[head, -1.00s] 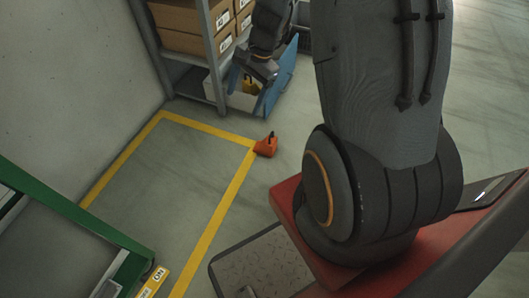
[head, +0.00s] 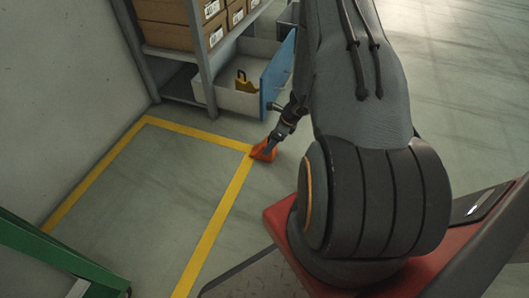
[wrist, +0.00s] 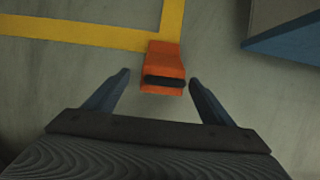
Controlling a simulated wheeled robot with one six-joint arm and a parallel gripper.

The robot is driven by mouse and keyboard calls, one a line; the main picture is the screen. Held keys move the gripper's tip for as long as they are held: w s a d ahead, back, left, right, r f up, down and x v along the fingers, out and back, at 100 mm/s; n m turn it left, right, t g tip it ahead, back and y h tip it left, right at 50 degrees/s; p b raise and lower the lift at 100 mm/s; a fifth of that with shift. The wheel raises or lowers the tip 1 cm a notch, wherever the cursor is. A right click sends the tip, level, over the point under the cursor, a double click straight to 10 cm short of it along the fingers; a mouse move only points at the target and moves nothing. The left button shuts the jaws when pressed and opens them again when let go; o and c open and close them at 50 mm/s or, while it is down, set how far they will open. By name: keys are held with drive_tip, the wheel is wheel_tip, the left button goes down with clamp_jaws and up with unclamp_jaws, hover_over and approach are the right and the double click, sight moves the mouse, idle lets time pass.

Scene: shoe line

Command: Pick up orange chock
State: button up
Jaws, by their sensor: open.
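The orange chock (head: 262,152) sits on the floor at the corner of the yellow floor line. In the wrist view the chock (wrist: 163,62) stands just ahead of my gripper, with a dark handle bar across its near part. My gripper (wrist: 158,80) is open, and its two fingers reach to either side of the near end of the chock. In the head view my gripper (head: 270,146) is close above the chock and partly covers it.
A shelf rack (head: 203,60) with cardboard boxes stands behind. A green-framed unit (head: 60,255) is at lower left. The floor inside the yellow lines (head: 240,178) is clear.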

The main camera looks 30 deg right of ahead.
sight(256, 152)
drive_tip(key=shift+w+b+x, duration=0.2)
drive_tip(key=shift+b+x, duration=0.75)
drive_tip(key=shift+x, duration=0.7)
drive_tip(key=shift+w+b+x, duration=0.25)
drive_tip(key=shift+b+x, duration=0.7)
drive_tip(key=shift+x, duration=0.75)
drive_tip(key=shift+r, duration=0.2)
drive_tip(key=shift+c, duration=0.6)
drive_tip(key=c, duration=1.4)
